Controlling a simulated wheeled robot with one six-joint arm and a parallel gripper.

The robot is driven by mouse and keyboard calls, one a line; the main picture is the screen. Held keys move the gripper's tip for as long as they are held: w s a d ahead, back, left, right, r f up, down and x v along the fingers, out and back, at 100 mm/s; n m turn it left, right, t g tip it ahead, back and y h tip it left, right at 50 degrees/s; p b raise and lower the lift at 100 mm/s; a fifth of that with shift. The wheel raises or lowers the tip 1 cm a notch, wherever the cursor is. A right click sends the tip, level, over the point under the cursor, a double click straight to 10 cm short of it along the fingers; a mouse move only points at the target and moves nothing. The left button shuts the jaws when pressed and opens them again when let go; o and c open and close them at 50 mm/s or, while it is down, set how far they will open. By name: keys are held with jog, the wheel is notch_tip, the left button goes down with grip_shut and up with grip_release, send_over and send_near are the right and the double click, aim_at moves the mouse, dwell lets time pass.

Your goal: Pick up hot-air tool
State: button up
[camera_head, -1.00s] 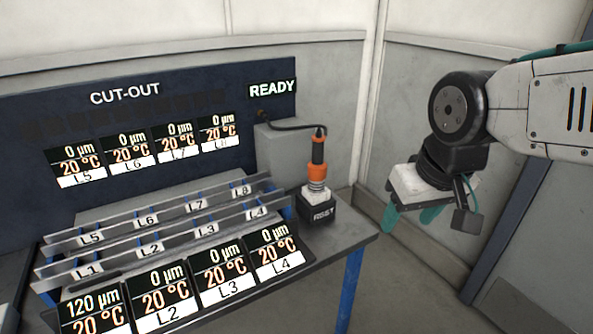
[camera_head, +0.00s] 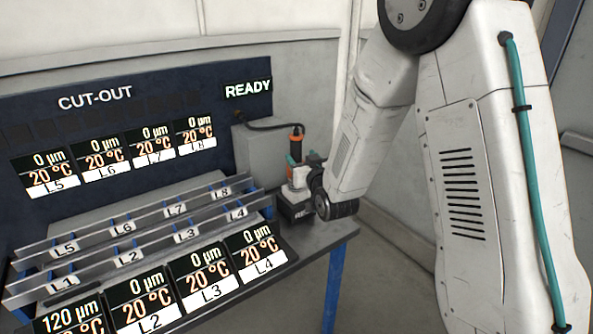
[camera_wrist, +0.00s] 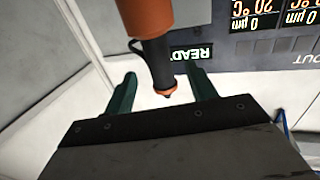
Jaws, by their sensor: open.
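The hot-air tool (camera_head: 296,143) stands upright in its dark rest block (camera_head: 294,210) at the right end of the bench; it has an orange and black body with a cable from its top. My gripper (camera_head: 296,172) is at the tool, and my wrist partly hides it in the head view. In the wrist view, the tool (camera_wrist: 152,45) runs down between the two green fingers of my gripper (camera_wrist: 158,85), which are apart. I see gaps between the tool and both fingers there.
Slotted rails (camera_head: 140,235) labelled L1 to L8 run along the bench left of the tool. Display tiles (camera_head: 205,272) line the front. A dark CUT-OUT panel (camera_head: 120,130) showing READY stands behind, with a grey box (camera_head: 262,150) beside the tool. Open floor lies right of the bench.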

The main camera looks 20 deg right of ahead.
aim_at(294, 147)
jog(key=w, duration=0.7)
jog(key=shift+w+a, duration=0.1)
jog(key=shift+w, duration=0.2)
grip_shut()
